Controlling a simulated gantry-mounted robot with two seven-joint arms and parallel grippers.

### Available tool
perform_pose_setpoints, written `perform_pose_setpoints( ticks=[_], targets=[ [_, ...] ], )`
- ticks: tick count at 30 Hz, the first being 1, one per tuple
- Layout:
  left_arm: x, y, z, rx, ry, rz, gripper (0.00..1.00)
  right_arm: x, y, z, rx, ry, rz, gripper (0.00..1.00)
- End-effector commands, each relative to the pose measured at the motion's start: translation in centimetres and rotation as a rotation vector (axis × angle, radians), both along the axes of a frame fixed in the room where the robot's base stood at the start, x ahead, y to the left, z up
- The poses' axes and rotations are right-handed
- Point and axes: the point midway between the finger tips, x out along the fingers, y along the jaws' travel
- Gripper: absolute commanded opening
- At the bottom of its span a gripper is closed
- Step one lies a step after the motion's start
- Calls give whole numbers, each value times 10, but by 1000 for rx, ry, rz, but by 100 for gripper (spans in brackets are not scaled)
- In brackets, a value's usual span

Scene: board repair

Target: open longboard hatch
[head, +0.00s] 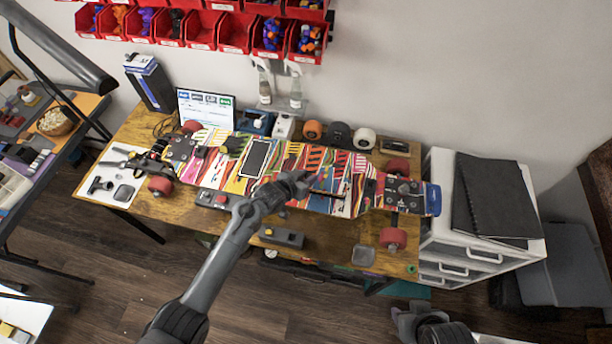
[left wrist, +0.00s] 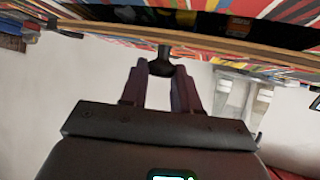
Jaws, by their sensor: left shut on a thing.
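The longboard (head: 215,165) lies across the wooden table, deck up, with bright multicoloured graphics and red wheels. My left gripper (head: 303,183) is over the right half of the deck. In the left wrist view my left gripper (left wrist: 165,75) is shut on a small dark knob (left wrist: 163,64). The knob joins a thin wooden-edged panel, the hatch (left wrist: 210,49), with a dark gap and coloured deck above it in the picture. A dark slit also shows in the deck beside the gripper in the head view. My right gripper (head: 410,320) is partly in view at the bottom; its jaws are unclear.
A phone-like device (head: 258,158) lies on the deck. Loose wheels (head: 339,133), bottles (head: 295,95) and a tablet (head: 206,108) stand behind the board. Tools (head: 125,160) lie at the left. White drawers (head: 470,255) stand at the right, red bins (head: 235,33) hang above.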

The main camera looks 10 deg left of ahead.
Motion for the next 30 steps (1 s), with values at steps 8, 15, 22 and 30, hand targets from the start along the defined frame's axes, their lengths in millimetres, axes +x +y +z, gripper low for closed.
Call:
perform_pose_setpoints(
  ticks=[8,15,22,30],
  targets=[
    [17,-2,30,19,206,-1,0,1,0,39,2,-3,-2,43],
    [28,-3,39,32,340,-1,0,1,0,43,0,-3,0,43],
    [33,-4,43,39,402,-1,0,0,-1,43,-6,-2,4,43],
    [34,-4,44,39,414,-1,0,0,-2,43,-8,-1,6,43]
  ],
)
